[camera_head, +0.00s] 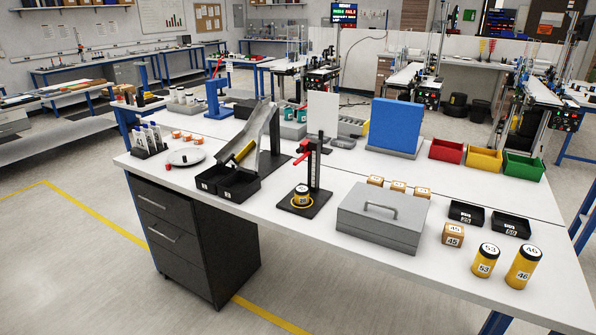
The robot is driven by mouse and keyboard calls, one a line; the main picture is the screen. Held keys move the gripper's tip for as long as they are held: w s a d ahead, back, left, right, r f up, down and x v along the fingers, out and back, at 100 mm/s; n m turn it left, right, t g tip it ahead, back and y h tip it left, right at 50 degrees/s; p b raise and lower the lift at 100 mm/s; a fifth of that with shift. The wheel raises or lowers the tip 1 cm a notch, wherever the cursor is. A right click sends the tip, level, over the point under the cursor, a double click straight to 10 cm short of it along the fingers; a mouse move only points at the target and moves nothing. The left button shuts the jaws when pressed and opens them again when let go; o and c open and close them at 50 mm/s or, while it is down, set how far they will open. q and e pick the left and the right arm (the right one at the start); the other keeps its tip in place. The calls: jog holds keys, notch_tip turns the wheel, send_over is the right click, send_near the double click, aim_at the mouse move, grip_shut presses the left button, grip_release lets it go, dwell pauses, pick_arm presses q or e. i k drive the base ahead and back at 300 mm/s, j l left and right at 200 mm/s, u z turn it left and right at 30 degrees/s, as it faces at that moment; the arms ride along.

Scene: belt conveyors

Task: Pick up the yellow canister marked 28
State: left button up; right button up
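Another yellow piece (244,151) lies at the lower end of a grey chute, with no readable number. I cannot make out 28 on any canister. Neither gripper is in view.
A grey metal box (383,217) sits between the stand and the canisters. Black trays (467,213) and a box marked 45 (453,234) are near the canisters. Red (446,151), yellow (484,160) and green bins (523,167) line the back.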

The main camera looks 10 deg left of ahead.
aim_at(300, 192)
jog(key=i+l+u, duration=0.4)
jog(key=l, duration=0.25)
jog(key=i+l+u, duration=0.2)
jog(key=l, duration=0.15)
jog(key=i+l+u, duration=0.2)
jog(key=l, duration=0.2)
jog(key=k, duration=0.1)
